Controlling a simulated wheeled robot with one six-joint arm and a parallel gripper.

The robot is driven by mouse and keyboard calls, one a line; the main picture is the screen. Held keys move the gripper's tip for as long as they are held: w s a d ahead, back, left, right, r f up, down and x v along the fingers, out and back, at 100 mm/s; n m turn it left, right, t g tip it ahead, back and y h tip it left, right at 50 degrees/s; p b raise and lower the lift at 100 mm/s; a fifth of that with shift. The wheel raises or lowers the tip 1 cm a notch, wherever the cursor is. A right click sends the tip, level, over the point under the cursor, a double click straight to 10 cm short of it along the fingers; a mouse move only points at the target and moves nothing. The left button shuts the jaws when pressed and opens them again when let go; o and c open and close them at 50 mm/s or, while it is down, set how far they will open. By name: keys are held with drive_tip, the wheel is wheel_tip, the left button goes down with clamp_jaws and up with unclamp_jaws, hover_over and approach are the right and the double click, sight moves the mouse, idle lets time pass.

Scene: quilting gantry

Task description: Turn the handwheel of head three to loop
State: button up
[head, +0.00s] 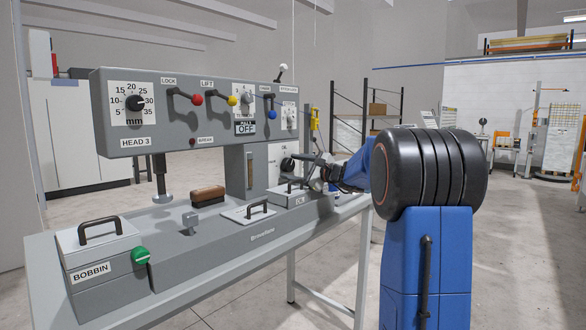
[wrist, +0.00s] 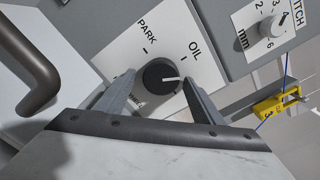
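The handwheel is a round black knob (wrist: 161,75) on a white dial plate (wrist: 168,32) marked PARK and OIL. Its white pointer line points right in the wrist view, a little past the OIL tick. A third label at the lower left is mostly hidden by a finger. My gripper (wrist: 158,80) is open, with one finger on each side of the knob; I cannot tell whether they touch it. In the head view the knob (head: 288,164) sits low on the machine's right side, and my gripper (head: 312,165) is just right of it.
The HEAD 3 panel (head: 140,142) carries levers and dials above. A lidded box with a handle (head: 291,190) stands below the dial, and its handle (wrist: 40,85) is close at left in the wrist view. A yellow part (wrist: 275,106) hangs at right.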

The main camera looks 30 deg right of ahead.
drive_tip(key=v, duration=1.7)
drive_tip(key=shift+s, duration=0.2)
drive_tip(key=shift+r+n, duration=0.1)
drive_tip(key=shift+n, duration=0.2)
drive_tip(key=w+a+n, duration=0.2)
drive_tip(key=w+n, duration=0.3)
drive_tip(key=n, duration=0.1)
drive_tip(key=w+a+n, duration=0.1)
drive_tip(key=w+n, duration=0.4)
drive_tip(key=w+a+n, duration=0.2)
drive_tip(key=w+n, duration=0.3)
drive_tip(key=n, duration=0.1)
drive_tip(key=shift+w+a+r+n, duration=0.15)
drive_tip(key=shift+a+r+n, duration=0.1)
drive_tip(key=shift+a+n, duration=0.1)
drive_tip(key=shift+c, duration=0.2)
drive_tip(key=c, duration=1)
